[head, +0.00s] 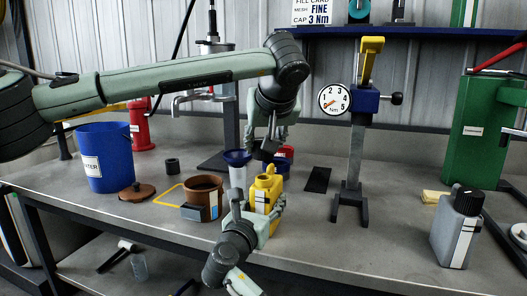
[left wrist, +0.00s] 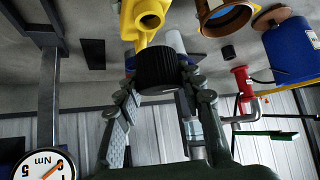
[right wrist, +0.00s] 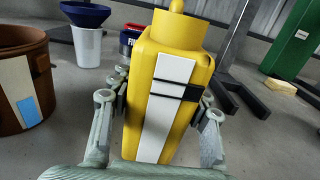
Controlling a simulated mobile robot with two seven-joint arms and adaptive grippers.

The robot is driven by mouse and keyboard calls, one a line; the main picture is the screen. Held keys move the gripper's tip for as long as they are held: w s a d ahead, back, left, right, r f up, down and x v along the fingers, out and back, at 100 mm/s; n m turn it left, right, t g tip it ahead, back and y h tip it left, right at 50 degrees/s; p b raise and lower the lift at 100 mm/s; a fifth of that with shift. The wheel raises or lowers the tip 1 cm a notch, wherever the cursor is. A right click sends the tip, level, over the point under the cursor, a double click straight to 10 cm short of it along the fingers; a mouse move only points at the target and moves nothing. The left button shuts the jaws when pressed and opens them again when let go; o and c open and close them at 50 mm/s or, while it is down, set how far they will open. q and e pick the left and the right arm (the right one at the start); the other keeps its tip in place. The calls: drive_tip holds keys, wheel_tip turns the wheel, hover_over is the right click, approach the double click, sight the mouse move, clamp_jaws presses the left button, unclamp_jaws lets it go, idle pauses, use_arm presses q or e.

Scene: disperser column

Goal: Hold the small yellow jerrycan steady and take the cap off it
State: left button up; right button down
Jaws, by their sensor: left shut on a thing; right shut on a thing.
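The small yellow jerrycan (head: 262,196) stands upright on the bench in the head view. My right gripper (right wrist: 160,112) is shut on its body, with one finger on each side of the labelled face of the jerrycan (right wrist: 145,95). My left gripper (left wrist: 155,84) is shut on the black ribbed cap (left wrist: 156,70). The cap is apart from the jerrycan (left wrist: 132,22), whose open mouth shows in the left wrist view. In the head view my left gripper (head: 268,150) is above and just behind the jerrycan, and the cap is hard to make out there.
A brown pot (head: 203,196) is to the left.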

drive_tip(key=c, duration=0.7)
unclamp_jaws()
